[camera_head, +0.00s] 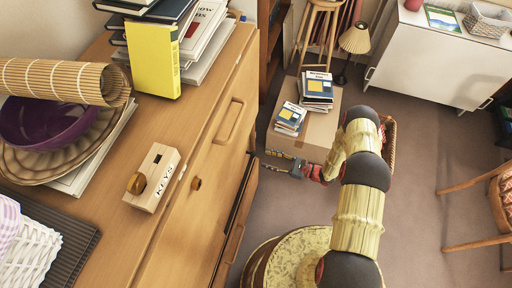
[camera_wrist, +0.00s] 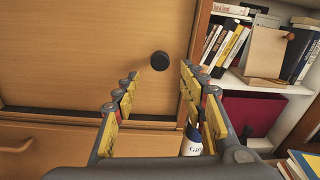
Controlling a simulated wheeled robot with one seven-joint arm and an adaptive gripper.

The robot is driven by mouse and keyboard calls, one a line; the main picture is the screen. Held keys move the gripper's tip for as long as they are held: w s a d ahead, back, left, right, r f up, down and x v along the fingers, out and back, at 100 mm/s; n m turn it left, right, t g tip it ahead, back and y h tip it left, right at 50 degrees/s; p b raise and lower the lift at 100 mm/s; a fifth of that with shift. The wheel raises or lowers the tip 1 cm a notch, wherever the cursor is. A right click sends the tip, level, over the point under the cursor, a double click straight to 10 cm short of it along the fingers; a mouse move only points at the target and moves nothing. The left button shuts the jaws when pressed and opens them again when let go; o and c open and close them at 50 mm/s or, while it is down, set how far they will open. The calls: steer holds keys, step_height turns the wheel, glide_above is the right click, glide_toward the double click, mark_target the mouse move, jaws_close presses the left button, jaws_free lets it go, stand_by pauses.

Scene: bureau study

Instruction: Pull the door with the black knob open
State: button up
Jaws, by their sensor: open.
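In the wrist view, a round black knob (camera_wrist: 160,61) sits on a flat wooden door (camera_wrist: 85,50). The door looks closed, with a dark gap along its lower edge. My gripper (camera_wrist: 159,84) is open. Its two yellow-padded fingers point toward the door, one on either side of the line to the knob. The knob shows just beyond the fingertips, and nothing is between the fingers there. In the head view, my gripper (camera_head: 285,166) is low beside the wooden bureau's front. The black knob cannot be made out in that view.
The bureau top (camera_head: 120,235) holds books, a purple bowl (camera_head: 45,122) and a KEYS box (camera_head: 154,178). A cardboard box (camera_head: 318,125) with books stands behind my gripper. In the wrist view, a white bookcase (camera_wrist: 285,92) and a bottle (camera_wrist: 191,143) are at right.

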mark_target(254, 154)
steer(key=x, duration=0.2)
steer(key=b+x, duration=0.1)
steer(key=x, duration=0.2)
steer(key=b+x, duration=0.1)
steer(key=x, duration=0.1)
steer(key=shift+w+a+r, duration=0.1)
steer(key=shift+a+r, duration=0.3)
steer(key=shift+c, duration=1.1)
steer(key=c, duration=0.8)
jaws_close()
